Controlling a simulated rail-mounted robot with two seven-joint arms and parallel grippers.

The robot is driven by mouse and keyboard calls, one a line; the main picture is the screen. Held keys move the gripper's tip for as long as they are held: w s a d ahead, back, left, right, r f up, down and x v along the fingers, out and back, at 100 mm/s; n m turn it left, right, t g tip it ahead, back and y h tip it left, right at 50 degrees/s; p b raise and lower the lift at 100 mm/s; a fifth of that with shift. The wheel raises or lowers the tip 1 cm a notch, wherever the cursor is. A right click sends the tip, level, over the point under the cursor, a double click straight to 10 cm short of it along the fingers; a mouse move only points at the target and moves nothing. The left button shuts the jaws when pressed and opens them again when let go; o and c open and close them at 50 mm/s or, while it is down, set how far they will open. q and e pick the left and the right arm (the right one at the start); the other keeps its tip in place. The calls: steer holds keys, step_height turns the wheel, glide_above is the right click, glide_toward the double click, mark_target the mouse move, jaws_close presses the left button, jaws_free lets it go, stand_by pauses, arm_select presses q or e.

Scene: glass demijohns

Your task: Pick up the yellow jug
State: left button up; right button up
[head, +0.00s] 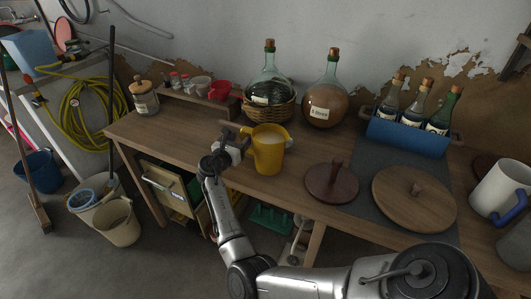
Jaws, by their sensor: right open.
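The yellow jug (270,151) stands upright on the wooden workbench (190,128), close to its front edge, with something pale inside. My right gripper (238,132) is open at the left side of the jug, with its fingers pointing toward the back of the bench. It overlaps the jug's left edge in this view; I cannot tell whether it touches. My left gripper is not in view.
Behind the jug stand a green demijohn in a basket (270,101) and a brown-filled demijohn (324,98). Right of it lie a dark red lid (331,184) and a round wooden lid (414,200). A blue bottle carrier (407,135) stands behind these. The bench left of the gripper is clear.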

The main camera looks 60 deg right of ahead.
steer(key=shift+d+r, duration=0.1)
steer(key=shift+d, duration=0.4)
steer(key=shift+a, duration=0.1)
steer(key=shift+c, duration=0.3)
jaws_close()
stand_by(0.5)
